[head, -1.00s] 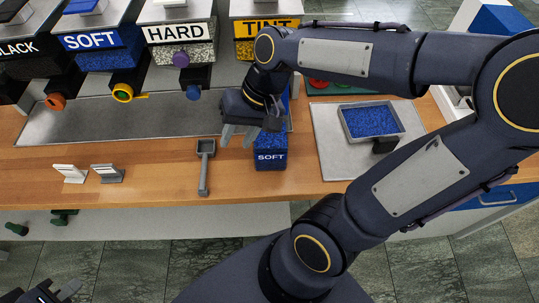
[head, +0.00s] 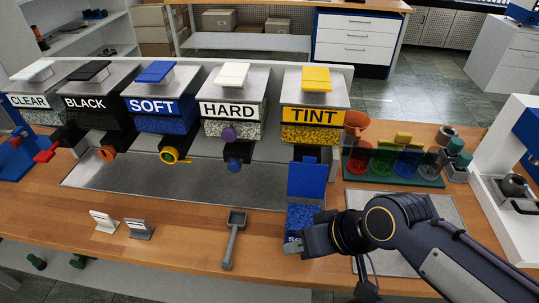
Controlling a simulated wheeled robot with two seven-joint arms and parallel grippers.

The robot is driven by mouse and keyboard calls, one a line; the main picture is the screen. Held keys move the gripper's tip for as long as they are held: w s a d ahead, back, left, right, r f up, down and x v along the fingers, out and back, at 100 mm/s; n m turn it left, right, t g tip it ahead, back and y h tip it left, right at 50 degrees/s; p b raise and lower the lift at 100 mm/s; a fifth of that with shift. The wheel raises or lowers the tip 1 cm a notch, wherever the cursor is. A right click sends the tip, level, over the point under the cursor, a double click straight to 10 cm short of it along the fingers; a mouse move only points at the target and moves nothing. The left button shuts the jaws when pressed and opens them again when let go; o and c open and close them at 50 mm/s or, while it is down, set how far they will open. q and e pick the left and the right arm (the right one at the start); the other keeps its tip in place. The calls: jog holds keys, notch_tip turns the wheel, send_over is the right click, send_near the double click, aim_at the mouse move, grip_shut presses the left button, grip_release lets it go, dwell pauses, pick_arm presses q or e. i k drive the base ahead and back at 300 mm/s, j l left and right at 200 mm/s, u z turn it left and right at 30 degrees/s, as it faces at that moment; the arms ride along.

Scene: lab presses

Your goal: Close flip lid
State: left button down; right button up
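A small blue box (head: 303,217) stands on the wooden bench below the TINT dispenser, with blue material visible inside. Its blue flip lid (head: 307,180) stands upright at the back edge, so the box is open. My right gripper (head: 294,247) is low at the front of the box and reaches in from the right, covering part of its front face and label. The fingers are small and seen side-on. I cannot tell whether they are open or touch the box. My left gripper is out of view.
Dispensers labelled CLEAR, BLACK, SOFT (head: 153,107), HARD (head: 229,109) and TINT (head: 315,114) stand behind. A grey scoop (head: 233,238) lies left of the box. Coloured cups (head: 383,160) stand to the right. A metal plate (head: 420,207) is partly under my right arm.

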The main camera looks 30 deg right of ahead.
aim_at(308, 179)
jog(key=l+z, duration=0.15)
jog(key=z, duration=0.95)
jog(key=k+l, duration=0.05)
